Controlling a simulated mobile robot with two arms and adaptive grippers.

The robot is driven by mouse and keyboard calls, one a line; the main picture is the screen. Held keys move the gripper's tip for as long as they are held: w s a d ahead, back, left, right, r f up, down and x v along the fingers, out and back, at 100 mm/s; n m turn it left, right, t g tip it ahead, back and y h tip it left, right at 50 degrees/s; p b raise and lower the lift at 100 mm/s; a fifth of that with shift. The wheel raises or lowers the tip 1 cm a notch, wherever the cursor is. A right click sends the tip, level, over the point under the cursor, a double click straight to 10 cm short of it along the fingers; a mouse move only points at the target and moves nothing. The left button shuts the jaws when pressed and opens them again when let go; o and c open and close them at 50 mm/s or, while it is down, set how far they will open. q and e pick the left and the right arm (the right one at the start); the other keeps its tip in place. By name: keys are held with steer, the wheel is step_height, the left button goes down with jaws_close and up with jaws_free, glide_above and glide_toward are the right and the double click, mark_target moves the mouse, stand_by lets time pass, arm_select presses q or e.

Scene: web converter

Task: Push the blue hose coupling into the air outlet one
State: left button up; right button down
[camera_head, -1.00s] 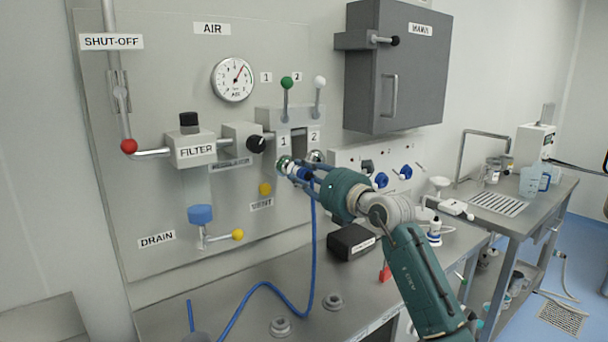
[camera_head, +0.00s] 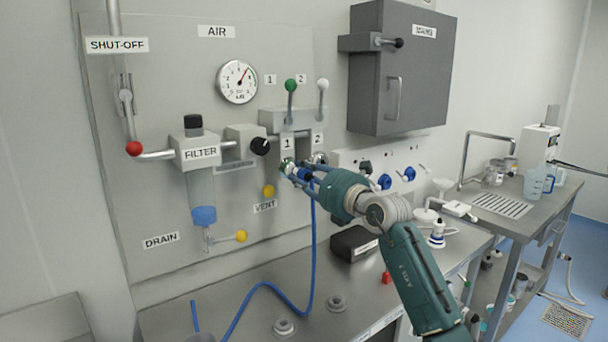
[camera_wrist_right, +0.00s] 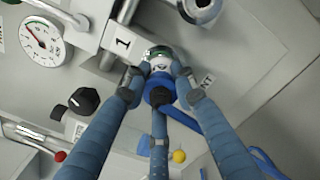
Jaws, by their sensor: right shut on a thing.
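My right gripper (camera_head: 296,172) is shut on the blue hose coupling, at the front of air outlet one (camera_head: 287,164). In the right wrist view, the gripper's fingers (camera_wrist_right: 157,82) close around the blue hose coupling (camera_wrist_right: 159,98). Beyond the fingertips is the green-ringed outlet one (camera_wrist_right: 157,53), in line with the coupling, near the label 1. The coupling's nose meets or nearly meets the outlet; I cannot tell how deep it sits. The blue hose (camera_head: 313,235) hangs from the coupling to the bench. My left gripper is not in view.
Outlet two (camera_head: 319,158) is close on the right. The green lever (camera_head: 291,86) and white lever (camera_head: 322,86) stand above. The gauge (camera_head: 237,82) and filter (camera_head: 200,151) are left. A black box (camera_head: 353,243) sits on the steel bench (camera_head: 260,268).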

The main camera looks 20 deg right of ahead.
steer(key=shift+r, duration=0.15)
steer(key=c, duration=1.3)
jaws_free()
steer(key=shift+w+a, duration=0.1)
steer(key=shift+w, duration=0.05)
steer(key=shift+c, duration=0.2)
steer(key=v, duration=1.2)
